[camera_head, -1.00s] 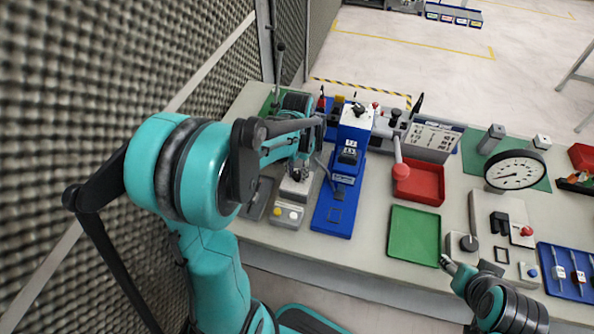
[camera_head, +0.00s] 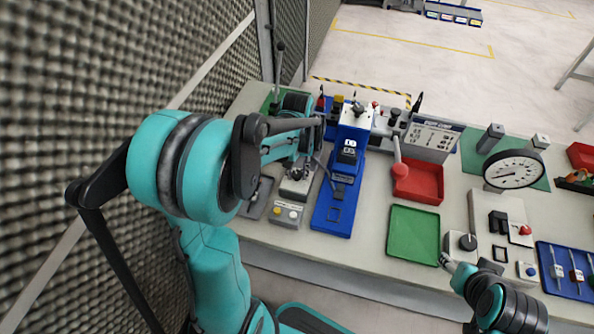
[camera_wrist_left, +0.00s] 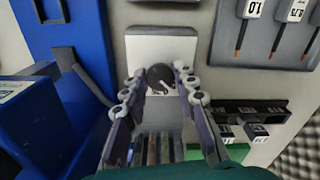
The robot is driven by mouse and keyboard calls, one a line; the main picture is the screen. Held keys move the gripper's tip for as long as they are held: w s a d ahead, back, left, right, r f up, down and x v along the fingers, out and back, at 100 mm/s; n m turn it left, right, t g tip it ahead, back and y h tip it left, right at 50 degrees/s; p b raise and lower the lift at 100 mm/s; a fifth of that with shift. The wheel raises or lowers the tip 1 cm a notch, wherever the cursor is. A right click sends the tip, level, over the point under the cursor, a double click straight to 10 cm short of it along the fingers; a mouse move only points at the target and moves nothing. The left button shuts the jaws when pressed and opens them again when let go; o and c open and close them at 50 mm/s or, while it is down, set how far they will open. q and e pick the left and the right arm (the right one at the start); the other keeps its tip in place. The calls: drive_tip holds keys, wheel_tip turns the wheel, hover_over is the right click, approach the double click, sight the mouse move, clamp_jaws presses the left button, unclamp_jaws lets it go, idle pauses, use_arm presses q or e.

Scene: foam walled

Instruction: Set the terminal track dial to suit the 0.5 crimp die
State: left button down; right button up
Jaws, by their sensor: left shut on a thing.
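The terminal track dial (camera_wrist_left: 161,78) is a dark round knob with a light pointer mark on a pale grey block (camera_wrist_left: 150,48). In the left wrist view my left gripper (camera_wrist_left: 160,87) has a finger on each side of the dial and is shut on it. In the head view this gripper (camera_head: 298,174) is over the block, left of the blue crimp press (camera_head: 347,150); the arm partly hides it. I cannot read the dial's scale. My right gripper (camera_head: 447,262) is low at the right, near the bench's front edge; its jaws are too small to judge.
Tagged tools, one marked 1.0, lie in a grey rack (camera_wrist_left: 283,50). A black holder (camera_wrist_left: 250,110) is near it. A button box (camera_head: 287,213), green tray (camera_head: 413,232), red tray (camera_head: 420,182), chart board (camera_head: 431,138) and gauge (camera_head: 514,169) stand on the bench. A foam wall (camera_head: 90,90) is close at left.

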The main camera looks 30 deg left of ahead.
sight(297, 174)
use_arm(q)
drive_tip(key=c, duration=1.2)
unclamp_jaws()
wheel_tip(297, 174, up, 12)
drive_tip(key=s+d+f+m+t, duration=0.1)
drive_tip(key=s+d+t, duration=0.1)
drive_tip(key=s+d, duration=0.1)
drive_tip(key=s+d+m+t, duration=0.2)
drive_tip(key=s+d, duration=0.2)
drive_tip(key=s+d+f+m+t, duration=0.1)
drive_tip(key=s+d+m+t, duration=0.1)
drive_tip(key=s+d+t, duration=0.1)
drive_tip(key=shift+s+d+f, duration=0.25)
drive_tip(key=shift+s+f, duration=0.1)
drive_tip(key=shift+s, duration=0.1)
